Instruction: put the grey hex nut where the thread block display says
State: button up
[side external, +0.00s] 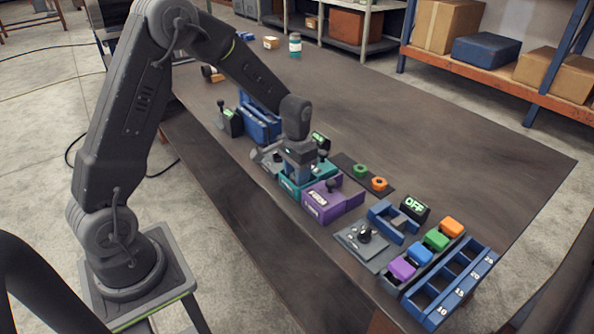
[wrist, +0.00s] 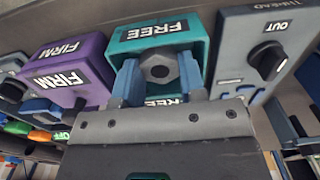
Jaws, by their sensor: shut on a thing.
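The grey hex nut (wrist: 158,68) is between the blue fingertips of my gripper (wrist: 158,82) in the wrist view. My gripper is shut on it. Behind the nut is the teal box marked FREE (wrist: 195,55), whose walls surround it in that view; I cannot tell whether the nut touches the box floor. In the side view my gripper (side external: 299,172) points down at the teal box (side external: 290,190), and the nut is hidden. A grey block (wrist: 245,45) with partly cut lettering like THREAD has a black knob and the word OUT. A small green-lit display (side external: 320,139) behind my gripper is too small to read surely.
The purple box marked FIRM (side external: 325,205) stands right beside the teal one. Green (side external: 361,171) and orange (side external: 379,184) nut-like parts lie on a dark mat. A display reading OFF (side external: 414,207) and a blue numbered rack (side external: 455,283) stand further right. The far table is mostly clear.

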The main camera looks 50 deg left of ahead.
jog(key=o, duration=0.9)
jog(key=shift+o, duration=0.4)
jog(key=shift+r, duration=0.55)
jog(key=shift+o, duration=1.1)
jog(key=shift+r, duration=2.95)
jog(key=shift+r, duration=0.1)
